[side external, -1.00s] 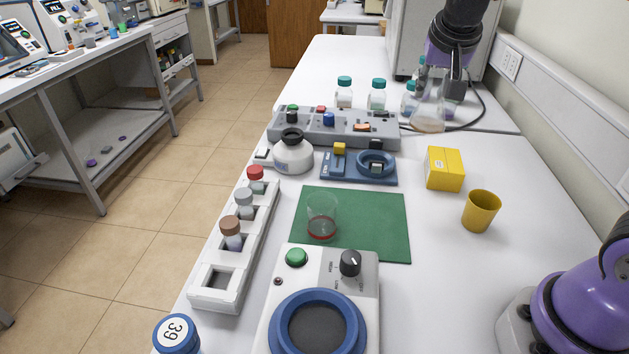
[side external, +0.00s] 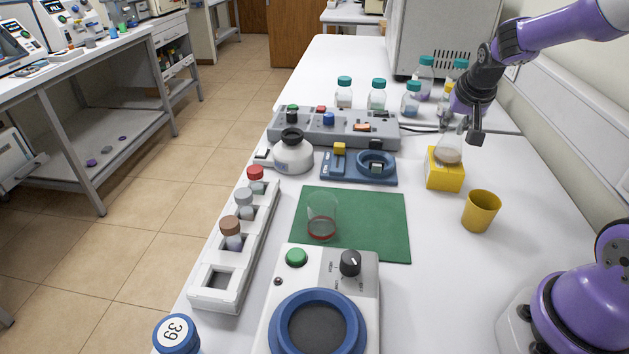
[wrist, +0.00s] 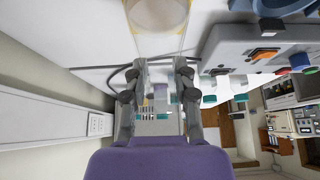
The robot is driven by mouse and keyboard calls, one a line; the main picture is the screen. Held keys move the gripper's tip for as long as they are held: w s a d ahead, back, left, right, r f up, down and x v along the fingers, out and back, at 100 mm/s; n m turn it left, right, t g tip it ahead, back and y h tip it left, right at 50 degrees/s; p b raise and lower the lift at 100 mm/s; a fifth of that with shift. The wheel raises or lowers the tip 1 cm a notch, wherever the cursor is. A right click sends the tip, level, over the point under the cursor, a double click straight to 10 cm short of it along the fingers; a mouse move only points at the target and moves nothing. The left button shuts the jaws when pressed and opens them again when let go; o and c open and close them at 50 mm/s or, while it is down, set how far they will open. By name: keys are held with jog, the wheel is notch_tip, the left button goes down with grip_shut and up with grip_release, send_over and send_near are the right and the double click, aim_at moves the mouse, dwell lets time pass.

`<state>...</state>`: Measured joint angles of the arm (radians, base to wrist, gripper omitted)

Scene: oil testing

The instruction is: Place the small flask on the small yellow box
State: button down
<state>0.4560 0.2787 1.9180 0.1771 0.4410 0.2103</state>
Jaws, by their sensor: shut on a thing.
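The small flask (side external: 448,154) is clear glass with brownish contents. It is upright, with its base over the top of the small yellow box (side external: 444,181). I cannot tell whether the base touches the box. My gripper (side external: 464,128) is shut on the flask's upper part, from above and to the right. In the wrist view the flask (wrist: 157,14) shows at the top edge, just beyond my fingertips (wrist: 159,63); the fingers stand a little apart there.
A yellow cup (side external: 481,211) stands in front and right of the box. A blue device (side external: 340,170) is to its left, and a green mat (side external: 375,225) with a beaker (side external: 322,217) is nearer. Several teal-capped bottles (side external: 377,95) stand behind. Table right of the box is clear.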

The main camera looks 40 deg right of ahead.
jog(key=c, duration=0.7)
grip_release()
jog(key=shift+f, duration=0.1)
jog(key=shift+o, duration=0.2)
jog(key=shift+a+r, duration=0.1)
jog(key=shift+r, duration=0.25)
jog(key=v, duration=1.2)
jog(key=s+a+f+n+y, duration=0.1)
jog(key=s+a+n, duration=0.3)
jog(key=a, duration=0.4)
jog(key=s+a+f+n+t+y, duration=0.1)
jog(key=s+a+f+n+y, duration=0.1)
jog(key=s+a+n, duration=0.3)
jog(key=a+y, duration=0.1)
jog(key=a, duration=0.2)
jog(key=shift+a+f, duration=0.3)
jog(key=shift+a, duration=0.05)
jog(key=shift+s, duration=0.1)
